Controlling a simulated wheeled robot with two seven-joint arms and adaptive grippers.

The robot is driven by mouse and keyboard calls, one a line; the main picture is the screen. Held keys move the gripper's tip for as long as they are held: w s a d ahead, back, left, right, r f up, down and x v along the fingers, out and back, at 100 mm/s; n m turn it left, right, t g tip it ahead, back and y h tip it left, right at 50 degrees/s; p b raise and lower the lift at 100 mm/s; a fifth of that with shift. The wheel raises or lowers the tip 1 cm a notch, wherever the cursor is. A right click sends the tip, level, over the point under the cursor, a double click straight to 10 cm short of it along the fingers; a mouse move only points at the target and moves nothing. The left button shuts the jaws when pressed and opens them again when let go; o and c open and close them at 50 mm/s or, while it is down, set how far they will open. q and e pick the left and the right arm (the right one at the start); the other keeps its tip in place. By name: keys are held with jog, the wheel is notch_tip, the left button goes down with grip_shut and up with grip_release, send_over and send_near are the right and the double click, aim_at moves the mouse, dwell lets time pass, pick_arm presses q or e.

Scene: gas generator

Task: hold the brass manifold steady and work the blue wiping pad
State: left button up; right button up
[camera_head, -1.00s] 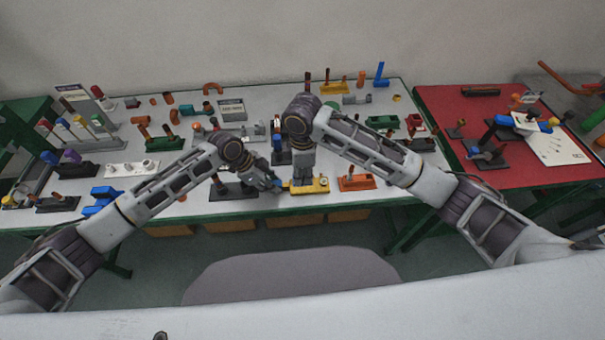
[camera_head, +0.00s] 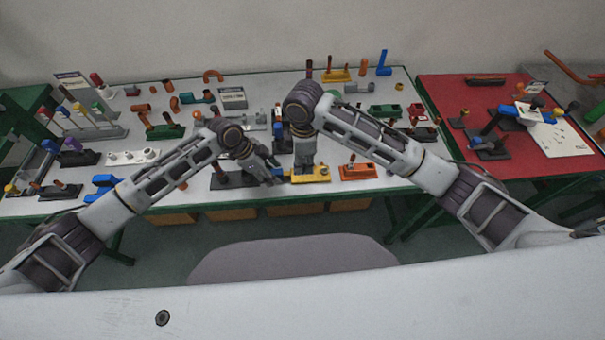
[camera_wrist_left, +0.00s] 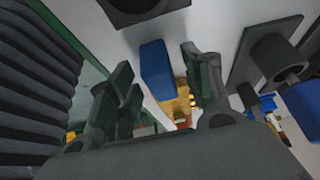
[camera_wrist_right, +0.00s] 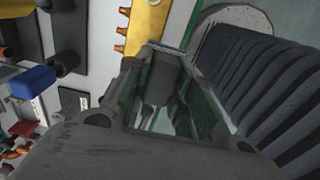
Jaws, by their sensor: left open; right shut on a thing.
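The brass manifold (camera_head: 320,178) is a yellow piece near the table's front edge, also in the right wrist view (camera_wrist_right: 147,24) and the left wrist view (camera_wrist_left: 178,106). A blue block (camera_wrist_left: 157,70), apparently the wiping pad, lies by the manifold's left end. My left gripper (camera_wrist_left: 160,85) is open, its fingers apart on either side of the block's line of sight; I cannot tell whether they touch it. My right gripper (camera_wrist_right: 163,85) is over the manifold area, shut on a dark grey cylindrical piece (camera_wrist_right: 163,78). Its lower end and any join to the manifold are hidden.
An orange fixture (camera_head: 358,172) stands close to the right of the manifold. Several fixtures crowd the white table behind. A blue bracket (camera_head: 104,182) lies at the front left. A red table (camera_head: 540,165) stands to the right and a grey seat (camera_head: 290,262) in front.

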pick_arm(q)
jog(key=v, duration=1.1)
jog(key=shift+r, duration=0.2)
jog(key=shift+s+a, duration=0.1)
dwell(0.4)
